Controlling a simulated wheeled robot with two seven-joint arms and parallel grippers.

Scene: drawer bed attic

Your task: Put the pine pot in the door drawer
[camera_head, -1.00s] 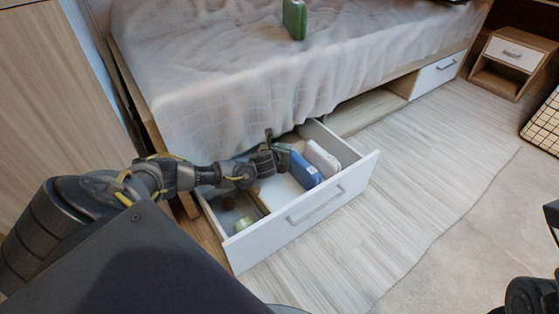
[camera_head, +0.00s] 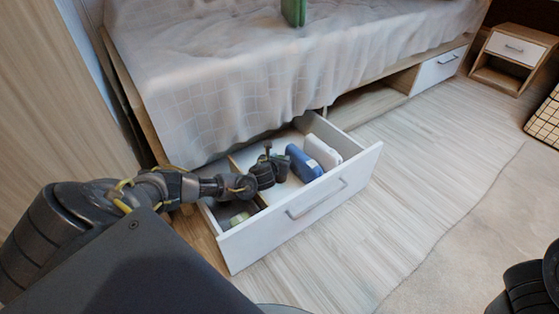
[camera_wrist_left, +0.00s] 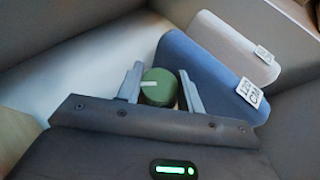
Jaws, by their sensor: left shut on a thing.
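A green, round-topped pot with a white stripe (camera_wrist_left: 158,88), which I take as the pine pot, is between the fingers of my left gripper (camera_wrist_left: 162,90) in the left wrist view. The gripper is shut on it. In the head view my left gripper (camera_head: 280,163) is over the right compartment of the open white drawer (camera_head: 300,222) under the bed, left of a blue case. The pot is small and mostly hidden there. I cannot tell whether it touches the drawer floor. My right gripper is out of view; only dark parts of my right arm show at lower right.
A blue case (camera_head: 303,163) and a white case (camera_head: 323,152) occupy the drawer's right side. A pale green item (camera_head: 239,219) lies in its left compartment, behind a divider. A green box (camera_head: 293,12) is on the bed. A second drawer (camera_head: 437,72) is shut.

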